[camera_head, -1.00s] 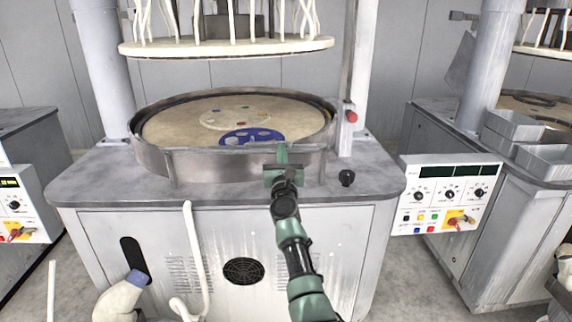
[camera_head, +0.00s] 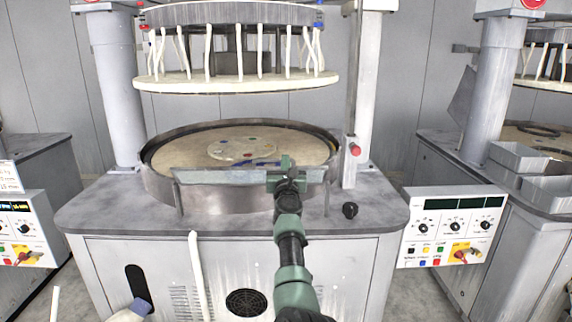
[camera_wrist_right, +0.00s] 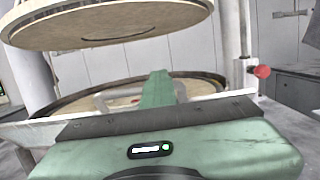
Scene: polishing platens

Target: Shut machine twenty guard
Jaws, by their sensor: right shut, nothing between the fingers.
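The machine in the middle has a round metal basin with a beige platen (camera_head: 225,147) inside. A flat, pale guard panel (camera_head: 222,177) stands across the front of the basin, its top edge about level with the rim. My right gripper (camera_head: 284,163) is shut and empty at the right part of the panel, its tip over the panel's top edge. In the right wrist view the green fingers (camera_wrist_right: 160,86) reach over the pale guard strip (camera_wrist_right: 232,98) toward the platen. Whether they touch the panel is unclear.
An upper round plate (camera_head: 240,80) with hanging white hoses is raised above the platen. A red knob (camera_head: 355,150) sits on the right post and a black knob (camera_head: 350,210) on the deck. Control panels flank the machine, including one at right (camera_head: 452,228).

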